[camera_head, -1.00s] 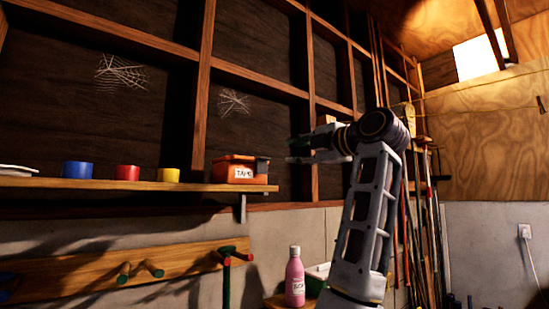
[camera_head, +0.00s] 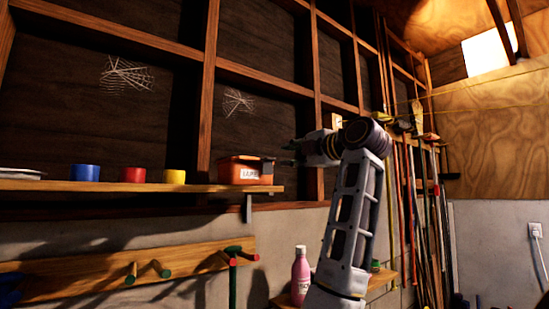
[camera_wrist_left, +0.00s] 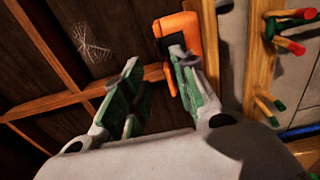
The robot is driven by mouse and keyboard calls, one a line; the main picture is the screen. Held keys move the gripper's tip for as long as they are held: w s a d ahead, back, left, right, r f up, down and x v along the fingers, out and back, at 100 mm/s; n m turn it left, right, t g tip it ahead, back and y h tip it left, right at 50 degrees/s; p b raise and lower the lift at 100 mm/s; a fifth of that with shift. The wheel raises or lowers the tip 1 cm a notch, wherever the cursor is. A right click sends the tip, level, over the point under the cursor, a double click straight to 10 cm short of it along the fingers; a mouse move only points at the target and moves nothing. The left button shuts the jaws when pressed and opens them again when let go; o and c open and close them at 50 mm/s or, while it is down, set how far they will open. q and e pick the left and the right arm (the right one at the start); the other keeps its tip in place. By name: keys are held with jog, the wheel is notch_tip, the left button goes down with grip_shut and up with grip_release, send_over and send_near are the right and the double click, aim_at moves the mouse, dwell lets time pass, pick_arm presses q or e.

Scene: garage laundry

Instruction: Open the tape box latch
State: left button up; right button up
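The orange tape box (camera_head: 238,171) has a white label and a dark latch (camera_head: 268,167) on its right end. It stands at the right end of the wooden shelf in the head view. In the left wrist view the box (camera_wrist_left: 181,24) shows at the top, beyond the fingers, partly hidden by the right one. My left gripper (camera_wrist_left: 158,82) is open, with nothing between its green-padded fingers. In the head view the left gripper (camera_head: 287,153) is just right of the latch end; whether it touches I cannot tell. My right gripper is not in view.
Blue (camera_head: 85,172), red (camera_head: 132,174) and yellow (camera_head: 174,176) cups stand left of the box on the shelf (camera_head: 110,186). A peg rail (camera_head: 95,273) hangs below. A pink bottle (camera_head: 300,272) stands lower right. Long-handled tools lean along the wall further right.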

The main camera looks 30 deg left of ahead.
aim_at(272, 159)
pick_arm(q)
jog(key=shift+p+x, duration=1.15)
jog(key=shift+x, duration=3.35)
grip_shut()
